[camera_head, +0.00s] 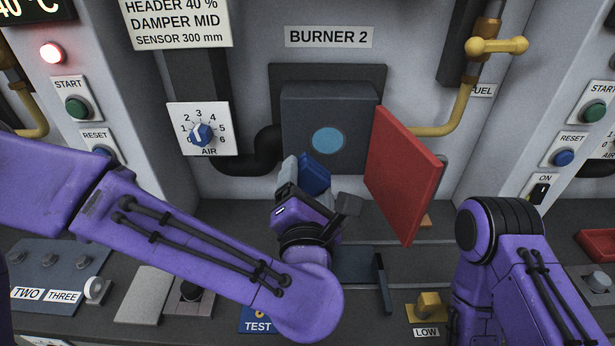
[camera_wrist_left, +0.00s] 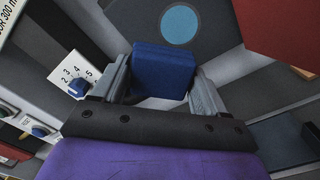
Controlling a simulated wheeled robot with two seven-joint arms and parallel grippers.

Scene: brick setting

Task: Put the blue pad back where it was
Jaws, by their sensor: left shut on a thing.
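My left gripper (camera_head: 303,180) is shut on the blue pad (camera_head: 316,174), in front of the burner's dark housing. In the left wrist view the blue pad (camera_wrist_left: 163,70) sits between the two grey fingers of my left gripper (camera_wrist_left: 162,85). The pad is just below the round light-blue window (camera_head: 328,141) of the housing; I cannot tell whether it touches it. The left forearm and wrist hide part of the shelf below. Of my right arm only purple links show at the lower right; its gripper is out of view.
A red panel (camera_head: 403,174) stands out at an angle right of the housing (camera_head: 300,112). A yellow pipe (camera_head: 458,112) runs beside it. An AIR dial (camera_head: 202,134) is at the left. On the shelf are a dark upright plate (camera_head: 381,283) and a yellow LOW knob (camera_head: 428,303).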

